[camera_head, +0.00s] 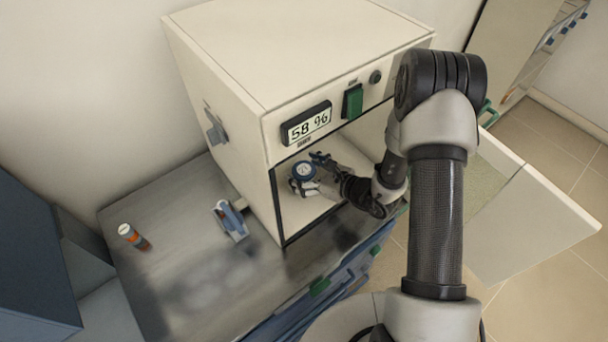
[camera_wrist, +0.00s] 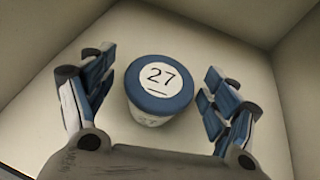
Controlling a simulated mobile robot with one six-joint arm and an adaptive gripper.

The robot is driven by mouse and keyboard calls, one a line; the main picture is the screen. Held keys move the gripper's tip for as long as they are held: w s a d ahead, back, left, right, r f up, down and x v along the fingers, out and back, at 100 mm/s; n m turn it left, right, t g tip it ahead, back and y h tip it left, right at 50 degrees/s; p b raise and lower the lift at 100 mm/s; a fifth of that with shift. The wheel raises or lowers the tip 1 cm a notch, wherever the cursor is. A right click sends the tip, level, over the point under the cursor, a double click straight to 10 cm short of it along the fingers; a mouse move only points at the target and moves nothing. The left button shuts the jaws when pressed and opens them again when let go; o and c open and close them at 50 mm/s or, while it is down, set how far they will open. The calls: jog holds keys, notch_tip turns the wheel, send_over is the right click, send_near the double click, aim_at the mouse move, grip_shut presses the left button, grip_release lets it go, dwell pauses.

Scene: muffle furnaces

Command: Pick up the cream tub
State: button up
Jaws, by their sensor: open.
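The cream tub (camera_wrist: 147,114) stands upright on the pale chamber floor in the wrist view. It has a blue lid with a white label reading 27. My gripper (camera_wrist: 158,88) is open, with one blue-padded finger on each side of the tub and a visible gap to each. In the head view my gripper (camera_head: 317,172) reaches through the front opening of the cream-coloured furnace (camera_head: 300,55). The tub's lower part is partly hidden in the head view.
The furnace door (camera_head: 540,225) hangs open at the right, and the display (camera_head: 306,124) reads 58 %. Chamber walls (camera_wrist: 245,20) stand close around my gripper. An orange-labelled bottle (camera_head: 133,237) and a blue-and-white item (camera_head: 231,220) are on the grey bench (camera_head: 170,215) outside.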

jog(key=c, duration=1.2)
jog(key=shift+c, duration=0.2)
